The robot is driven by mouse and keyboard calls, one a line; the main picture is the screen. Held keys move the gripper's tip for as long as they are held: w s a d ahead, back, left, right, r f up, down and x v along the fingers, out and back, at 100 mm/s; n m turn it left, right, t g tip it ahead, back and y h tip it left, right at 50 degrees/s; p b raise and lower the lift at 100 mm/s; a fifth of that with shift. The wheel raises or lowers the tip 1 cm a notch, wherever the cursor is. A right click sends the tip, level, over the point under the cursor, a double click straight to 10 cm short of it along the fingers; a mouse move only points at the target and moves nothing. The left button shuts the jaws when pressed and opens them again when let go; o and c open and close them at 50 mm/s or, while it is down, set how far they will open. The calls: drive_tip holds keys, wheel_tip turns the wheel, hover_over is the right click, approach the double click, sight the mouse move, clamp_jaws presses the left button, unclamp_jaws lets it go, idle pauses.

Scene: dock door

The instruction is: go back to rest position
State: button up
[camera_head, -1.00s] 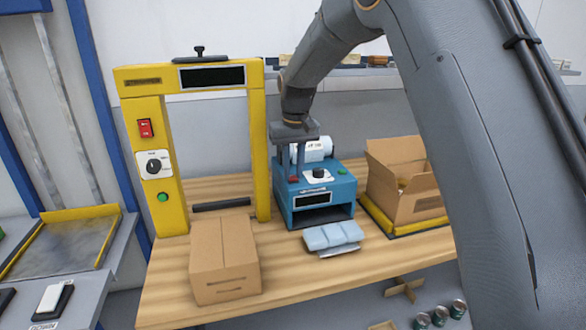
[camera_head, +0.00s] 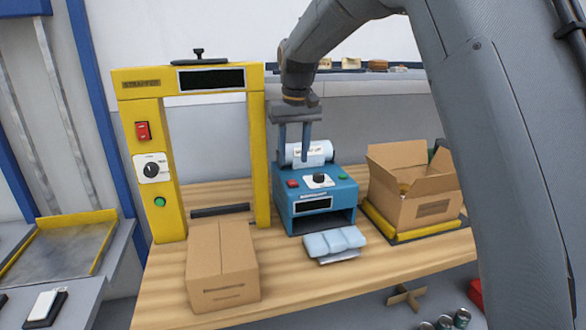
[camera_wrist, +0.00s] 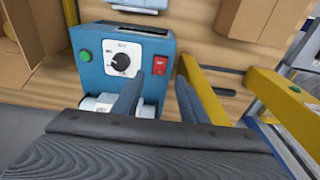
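My gripper (camera_head: 293,143) hangs fingers down above the back of the blue label printer (camera_head: 318,195), near its white roll (camera_head: 308,152). Its two fingers are apart with nothing visible between them, and they also show in the wrist view (camera_wrist: 158,92). In the wrist view the printer (camera_wrist: 122,60) lies just beyond the fingers, with its black knob, green button and red switch in sight. My arm reaches in from the upper right of the head view.
A yellow strapping frame (camera_head: 259,150) stands left of the printer. A closed carton (camera_head: 222,265) sits in front of it on the wooden table (camera_head: 290,285). An open carton (camera_head: 425,208) is on a yellow-edged scale at right. Cans (camera_head: 452,321) are low at right.

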drive_tip(key=shift+r, duration=0.6)
